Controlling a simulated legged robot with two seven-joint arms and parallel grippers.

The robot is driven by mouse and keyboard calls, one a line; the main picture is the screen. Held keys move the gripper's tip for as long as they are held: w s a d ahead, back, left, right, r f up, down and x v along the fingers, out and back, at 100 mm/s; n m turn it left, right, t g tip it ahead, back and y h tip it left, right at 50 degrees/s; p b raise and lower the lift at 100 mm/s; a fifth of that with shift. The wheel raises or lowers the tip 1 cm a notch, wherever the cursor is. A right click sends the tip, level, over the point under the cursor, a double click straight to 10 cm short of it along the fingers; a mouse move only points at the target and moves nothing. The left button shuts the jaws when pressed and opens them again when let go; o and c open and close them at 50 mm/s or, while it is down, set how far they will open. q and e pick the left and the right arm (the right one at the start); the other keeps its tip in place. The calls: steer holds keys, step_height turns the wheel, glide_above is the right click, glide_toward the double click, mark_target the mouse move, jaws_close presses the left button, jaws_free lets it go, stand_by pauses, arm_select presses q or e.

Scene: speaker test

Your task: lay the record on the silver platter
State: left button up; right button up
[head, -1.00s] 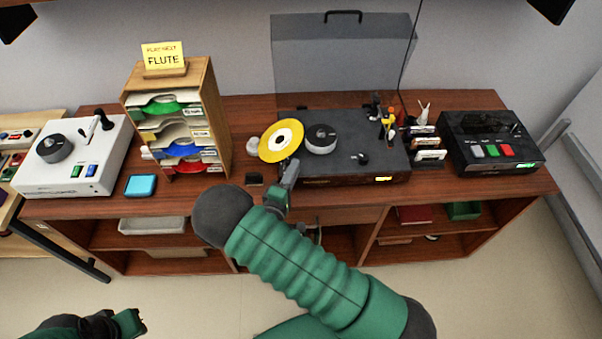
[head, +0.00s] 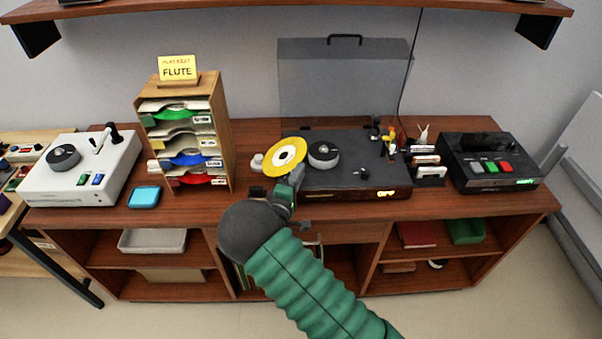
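The yellow record (head: 272,159) has a white and dark centre and is held tilted at the left end of the dark turntable (head: 360,180). My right gripper (head: 293,180) is at the record's lower right edge and appears shut on it; the fingertips are small and partly hidden. A small round platter (head: 323,154), dark with a paler rim, sits on the turntable just right of the record. The record is beside the platter, not over it. My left gripper is out of view.
A wooden rack (head: 227,150) of coloured sleeves with a FLUTE card (head: 177,69) stands left. Figurines, small cards and a black button device (head: 490,185) are right. The raised lid (head: 345,90) stands behind.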

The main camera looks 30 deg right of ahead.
steer(key=shift+w, duration=0.2)
steer(key=shift+s+d+f, duration=0.1)
steer(key=shift+s+d, duration=0.05)
steer(key=shift+d, duration=0.55)
steer(key=shift+d+f, duration=0.15)
steer(key=shift+d, duration=0.2)
steer(key=shift+c, duration=1.3)
steer(key=shift+a, duration=0.35)
jaws_close()
steer(key=shift+a+r, duration=0.25)
steer(key=shift+a, duration=0.15)
steer(key=shift+d+f, duration=0.2)
steer(key=shift+d, duration=0.3)
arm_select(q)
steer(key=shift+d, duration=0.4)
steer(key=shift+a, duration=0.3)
arm_select(e)
steer(key=shift+a+r, duration=0.15)
steer(key=shift+a, duration=0.2)
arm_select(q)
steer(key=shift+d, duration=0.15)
arm_select(e)
steer(key=shift+d, duration=0.15)
